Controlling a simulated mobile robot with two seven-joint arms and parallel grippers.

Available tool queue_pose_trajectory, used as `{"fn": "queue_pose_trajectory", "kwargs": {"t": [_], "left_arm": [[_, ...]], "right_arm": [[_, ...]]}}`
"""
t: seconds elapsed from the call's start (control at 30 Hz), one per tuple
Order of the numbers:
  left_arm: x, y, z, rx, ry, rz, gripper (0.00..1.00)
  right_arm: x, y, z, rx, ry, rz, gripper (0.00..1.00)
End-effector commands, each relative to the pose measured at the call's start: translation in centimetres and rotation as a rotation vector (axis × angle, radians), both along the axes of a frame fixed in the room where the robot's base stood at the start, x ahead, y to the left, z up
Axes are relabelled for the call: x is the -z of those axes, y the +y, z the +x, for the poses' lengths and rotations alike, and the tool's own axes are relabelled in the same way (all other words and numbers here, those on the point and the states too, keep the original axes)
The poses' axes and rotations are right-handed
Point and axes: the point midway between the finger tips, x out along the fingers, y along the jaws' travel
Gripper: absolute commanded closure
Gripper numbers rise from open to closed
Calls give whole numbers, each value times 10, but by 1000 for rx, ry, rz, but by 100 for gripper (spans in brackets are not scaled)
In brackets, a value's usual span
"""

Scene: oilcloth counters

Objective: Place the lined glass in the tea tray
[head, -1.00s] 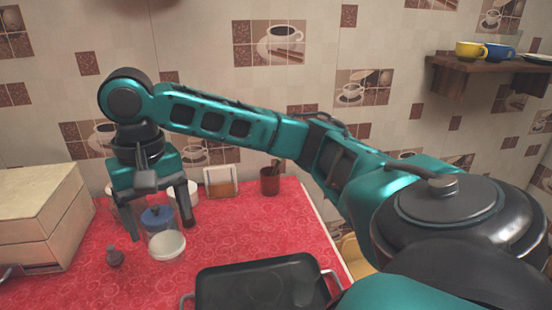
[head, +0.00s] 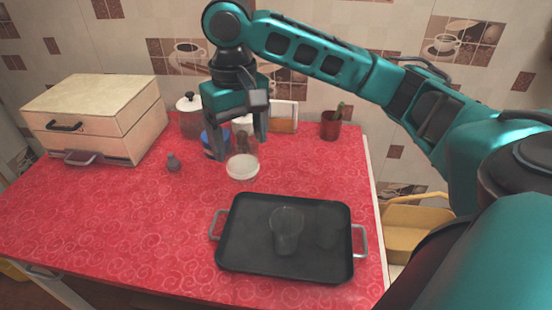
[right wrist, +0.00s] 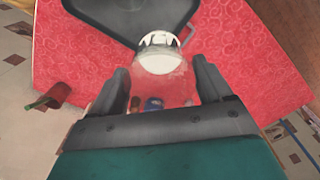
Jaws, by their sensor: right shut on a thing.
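The lined glass (head: 242,167) is clear with a white band at its far end; in the right wrist view (right wrist: 162,55) that band is patterned. My right gripper (head: 240,146) is shut on it, with one finger on each side (right wrist: 162,85). It holds the glass behind and left of the tea tray, and the fingers hide part of it in the head view. The tea tray (head: 240,252) is black, with grey side handles, on the red counter; it also shows in the right wrist view (right wrist: 105,12). My left gripper is not in view.
Inside the tray stands a clear glass (head: 287,232), with a darker shape beside it. Behind the gripper are a blue-topped jar (head: 212,143) and a lidded canister (head: 189,118).

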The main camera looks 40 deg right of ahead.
Motion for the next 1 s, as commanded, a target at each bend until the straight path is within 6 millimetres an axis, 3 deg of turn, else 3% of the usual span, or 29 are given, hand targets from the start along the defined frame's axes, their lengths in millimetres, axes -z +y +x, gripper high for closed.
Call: {"fn": "queue_pose_trajectory", "kwargs": {"t": [0.2, 0.4, 0.67, 1.0], "left_arm": [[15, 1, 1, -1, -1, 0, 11], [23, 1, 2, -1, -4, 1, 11], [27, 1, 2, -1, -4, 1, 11], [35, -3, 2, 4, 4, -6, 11]], "right_arm": [[62, 0, -1, 0, 5, -2, 79], [109, -1, -1, 1, 2, -2, 79], [134, 0, 0, 1, 0, -1, 79], [185, 0, -1, -1, 0, -1, 79]]}}
